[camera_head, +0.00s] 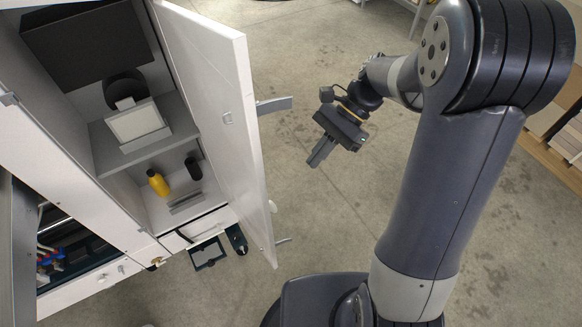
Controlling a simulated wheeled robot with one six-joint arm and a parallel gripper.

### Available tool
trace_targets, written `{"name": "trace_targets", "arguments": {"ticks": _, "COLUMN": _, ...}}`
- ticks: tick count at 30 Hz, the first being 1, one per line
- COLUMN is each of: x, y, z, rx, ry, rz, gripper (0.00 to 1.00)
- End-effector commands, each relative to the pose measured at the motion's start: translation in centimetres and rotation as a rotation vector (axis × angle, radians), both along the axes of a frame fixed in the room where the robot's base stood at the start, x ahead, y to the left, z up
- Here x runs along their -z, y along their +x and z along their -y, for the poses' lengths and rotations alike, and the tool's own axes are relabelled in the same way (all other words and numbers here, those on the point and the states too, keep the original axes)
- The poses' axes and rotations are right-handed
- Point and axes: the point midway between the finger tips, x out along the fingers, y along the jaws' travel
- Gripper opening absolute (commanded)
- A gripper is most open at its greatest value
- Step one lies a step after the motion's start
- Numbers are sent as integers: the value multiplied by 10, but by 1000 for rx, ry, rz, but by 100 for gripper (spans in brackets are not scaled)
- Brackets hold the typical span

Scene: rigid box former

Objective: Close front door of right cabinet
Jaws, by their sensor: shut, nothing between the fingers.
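The right cabinet (105,165) stands at the left of the head view with its front open. Its white front door (215,110) is swung wide open and stands out from the cabinet toward the middle of the picture. A grey handle (274,105) sticks out from the door's outer side. My gripper (316,162) is to the right of the door, apart from it and from the handle. Its fingers are shut and hold nothing. The gap between the fingertips and the door looks clear.
Inside the cabinet are a monitor-like white box (135,122), a yellow bottle (158,183) and a dark cylinder (193,168). A dark device (208,254) sits near the cabinet's lower end. The concrete floor (310,215) around the gripper is free. Wooden boards (545,125) lie at the right.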

Motion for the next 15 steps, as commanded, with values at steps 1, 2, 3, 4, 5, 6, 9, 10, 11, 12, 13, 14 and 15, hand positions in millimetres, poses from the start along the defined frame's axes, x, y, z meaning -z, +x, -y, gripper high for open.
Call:
{"name": "trace_targets", "arguments": {"ticks": 1, "x": 2, "y": -1, "z": -1, "rx": -1, "ry": 0, "rz": -1, "gripper": 0}}
{"name": "trace_targets", "arguments": {"ticks": 2, "x": 3, "y": -2, "z": -2, "rx": -1, "ry": 0, "rz": -2, "gripper": 0}}
{"name": "trace_targets", "arguments": {"ticks": 3, "x": 5, "y": -4, "z": -4, "rx": -1, "ry": 1, "rz": -2, "gripper": 0}}
{"name": "trace_targets", "arguments": {"ticks": 4, "x": 8, "y": -5, "z": -6, "rx": -1, "ry": 1, "rz": -2, "gripper": 0}}
{"name": "trace_targets", "arguments": {"ticks": 5, "x": 10, "y": -7, "z": -8, "rx": -2, "ry": 0, "rz": -3, "gripper": 0}}
{"name": "trace_targets", "arguments": {"ticks": 6, "x": 15, "y": -10, "z": -11, "rx": -2, "ry": 0, "rz": -5, "gripper": 0}}
{"name": "trace_targets", "arguments": {"ticks": 9, "x": 29, "y": -19, "z": -23, "rx": -3, "ry": 0, "rz": -5, "gripper": 0}}
{"name": "trace_targets", "arguments": {"ticks": 10, "x": 34, "y": -22, "z": -26, "rx": -4, "ry": 0, "rz": -6, "gripper": 0}}
{"name": "trace_targets", "arguments": {"ticks": 11, "x": 38, "y": -25, "z": -30, "rx": -4, "ry": 0, "rz": -5, "gripper": 0}}
{"name": "trace_targets", "arguments": {"ticks": 12, "x": 45, "y": -29, "z": -35, "rx": -4, "ry": 0, "rz": -5, "gripper": 0}}
{"name": "trace_targets", "arguments": {"ticks": 13, "x": 49, "y": -31, "z": -39, "rx": -4, "ry": 0, "rz": -5, "gripper": 0}}
{"name": "trace_targets", "arguments": {"ticks": 14, "x": 54, "y": -34, "z": -42, "rx": -4, "ry": 0, "rz": -5, "gripper": 0}}
{"name": "trace_targets", "arguments": {"ticks": 15, "x": 60, "y": -38, "z": -47, "rx": -4, "ry": -1, "rz": -6, "gripper": 0}}
